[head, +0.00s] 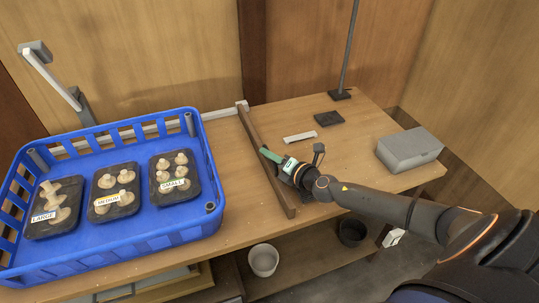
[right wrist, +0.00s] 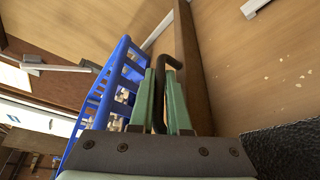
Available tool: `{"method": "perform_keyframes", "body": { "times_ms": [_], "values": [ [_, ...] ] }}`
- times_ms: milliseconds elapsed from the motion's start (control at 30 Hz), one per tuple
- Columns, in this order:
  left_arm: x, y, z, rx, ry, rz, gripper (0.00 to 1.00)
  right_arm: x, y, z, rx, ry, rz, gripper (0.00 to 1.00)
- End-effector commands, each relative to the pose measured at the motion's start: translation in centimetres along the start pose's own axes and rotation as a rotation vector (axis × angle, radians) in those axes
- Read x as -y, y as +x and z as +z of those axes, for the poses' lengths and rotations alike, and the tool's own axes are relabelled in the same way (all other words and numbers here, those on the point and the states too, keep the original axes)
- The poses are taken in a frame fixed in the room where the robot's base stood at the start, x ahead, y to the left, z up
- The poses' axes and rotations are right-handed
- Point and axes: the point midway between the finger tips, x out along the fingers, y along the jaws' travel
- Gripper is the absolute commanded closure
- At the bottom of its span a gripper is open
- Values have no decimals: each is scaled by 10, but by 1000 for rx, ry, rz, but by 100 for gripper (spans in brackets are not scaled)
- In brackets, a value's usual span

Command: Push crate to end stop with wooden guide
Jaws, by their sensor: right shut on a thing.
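The blue crate (head: 206,155) stands on the wooden table at the left and holds three black trays of mushrooms labelled LARGE (head: 67,185), MEDIUM and SMALL. The wooden guide (head: 274,178) is a long brown bar lying front to back, right of the crate with a gap between them. My right gripper (head: 268,154) is shut on the guide's dark hooked handle (right wrist: 159,90), on the side away from the crate. The guide (right wrist: 186,55) and crate (right wrist: 103,95) also show in the right wrist view. I cannot identify the end stop for certain. My left gripper is out of view.
A pale rail (head: 223,112) runs along the table's back behind the crate. A grey post with an arm (head: 60,80) stands at the back left. A grey box (head: 409,149), a black pad and a thin stand are at the right. A white pot (head: 263,260) sits below.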

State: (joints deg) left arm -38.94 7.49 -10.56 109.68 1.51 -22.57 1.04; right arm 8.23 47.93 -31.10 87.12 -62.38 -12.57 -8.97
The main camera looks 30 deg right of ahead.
Motion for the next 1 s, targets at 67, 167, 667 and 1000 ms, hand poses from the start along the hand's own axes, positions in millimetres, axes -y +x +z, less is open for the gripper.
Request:
{"method": "perform_keyframes", "body": {
  "times_ms": [67, 167, 667, 1000],
  "values": [
    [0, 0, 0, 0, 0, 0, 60, 0, 0, 1, 1, -1, -1, 100],
    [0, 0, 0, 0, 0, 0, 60, 0, 0, 1, 1, -1, -1, 100],
    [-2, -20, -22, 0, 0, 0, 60, -38, 21, -46, -1, 7, 2, 100],
    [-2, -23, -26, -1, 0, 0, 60, -53, 32, -72, -2, 0, 2, 100]
  ]
}}
